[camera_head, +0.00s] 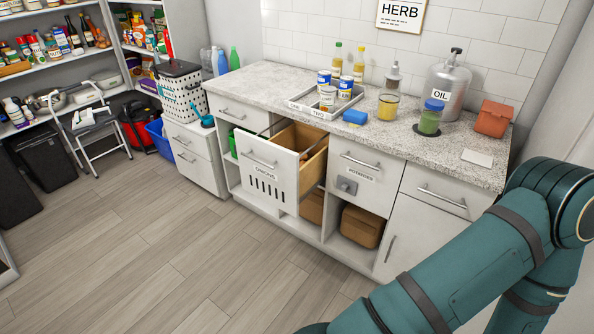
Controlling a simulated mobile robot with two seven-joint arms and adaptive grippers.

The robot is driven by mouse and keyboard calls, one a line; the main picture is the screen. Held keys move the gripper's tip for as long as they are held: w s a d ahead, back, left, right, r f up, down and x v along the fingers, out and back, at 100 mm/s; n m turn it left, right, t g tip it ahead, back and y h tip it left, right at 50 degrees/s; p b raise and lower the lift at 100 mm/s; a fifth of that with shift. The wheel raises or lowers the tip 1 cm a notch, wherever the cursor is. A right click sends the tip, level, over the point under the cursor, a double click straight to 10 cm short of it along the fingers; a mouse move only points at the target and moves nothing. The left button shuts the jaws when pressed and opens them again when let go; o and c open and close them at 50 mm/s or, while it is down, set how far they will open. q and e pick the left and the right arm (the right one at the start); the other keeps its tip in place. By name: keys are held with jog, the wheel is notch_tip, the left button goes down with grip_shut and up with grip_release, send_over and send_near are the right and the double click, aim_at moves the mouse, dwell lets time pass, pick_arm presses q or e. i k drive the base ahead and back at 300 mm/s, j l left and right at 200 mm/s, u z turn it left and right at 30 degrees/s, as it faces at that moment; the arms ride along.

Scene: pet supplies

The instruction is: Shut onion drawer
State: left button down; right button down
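The onion drawer (267,171) has a white front with a bar handle, a label reading ONIONS and a row of vertical slots. It stands pulled out from the cabinet, and its wooden inner box (305,151) shows open behind the front. Its contents are mostly hidden. A teal arm of mine crosses the lower right of the view, well to the right of the drawer. Its gripper is outside the picture. My other arm and gripper are not in view.
The potatoes drawer (358,171) beside it is shut. Brown boxes (361,225) sit in the open bays below. A granite counter (255,86) above carries jars, bottles and a tray. The wooden floor (150,230) in front is clear. A step stool (90,125) stands at the left.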

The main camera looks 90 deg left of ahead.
aim_at(282, 170)
jog(key=u, duration=2.9)
jog(key=i+z, duration=0.25)
jog(key=i, duration=0.25)
jog(key=i+z, duration=0.25)
jog(key=i, duration=0.3)
